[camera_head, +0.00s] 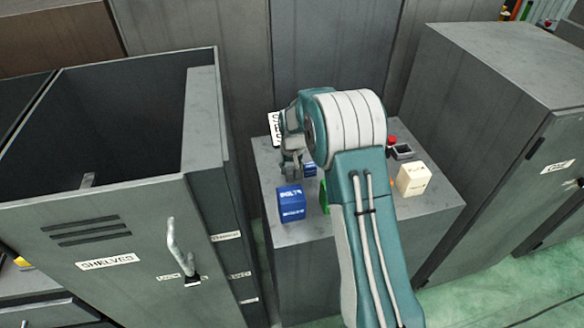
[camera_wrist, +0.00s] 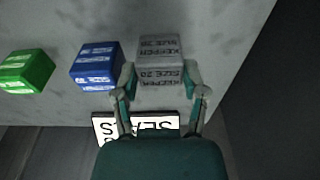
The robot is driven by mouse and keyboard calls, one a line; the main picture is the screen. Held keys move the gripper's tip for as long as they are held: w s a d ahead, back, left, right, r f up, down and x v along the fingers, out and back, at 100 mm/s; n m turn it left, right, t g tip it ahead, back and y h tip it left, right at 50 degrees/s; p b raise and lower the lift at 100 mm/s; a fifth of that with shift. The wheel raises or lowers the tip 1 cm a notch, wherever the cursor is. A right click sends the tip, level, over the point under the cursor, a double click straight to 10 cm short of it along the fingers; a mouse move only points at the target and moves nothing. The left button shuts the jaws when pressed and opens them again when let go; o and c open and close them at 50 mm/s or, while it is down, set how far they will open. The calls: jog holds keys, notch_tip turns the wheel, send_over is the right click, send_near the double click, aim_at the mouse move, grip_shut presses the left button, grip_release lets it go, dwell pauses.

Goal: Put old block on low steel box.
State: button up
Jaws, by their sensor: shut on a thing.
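A worn grey block (camera_wrist: 160,48) with "KEEPER SIZE 20" lettering is between the two fingers of my gripper (camera_wrist: 161,78) in the wrist view. The fingers are shut on its sides. I cannot tell whether the block touches the surface beneath it. In the camera_head view my gripper (camera_head: 291,168) is over the back left of a low grey steel cabinet (camera_head: 305,255), partly hidden by my arm. The block is hard to make out there. No marking tells me which surface is the low steel box.
A red button (camera_head: 392,140) is behind. An open-topped shelves cabinet (camera_head: 130,225) rises left, a tall cabinet (camera_head: 500,110) right.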

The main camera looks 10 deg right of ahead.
jog(key=shift+a, duration=0.45)
jog(key=o, duration=0.9)
jog(key=shift+d, duration=0.15)
jog(key=shift+o, duration=0.2)
jog(key=shift+d, duration=0.35)
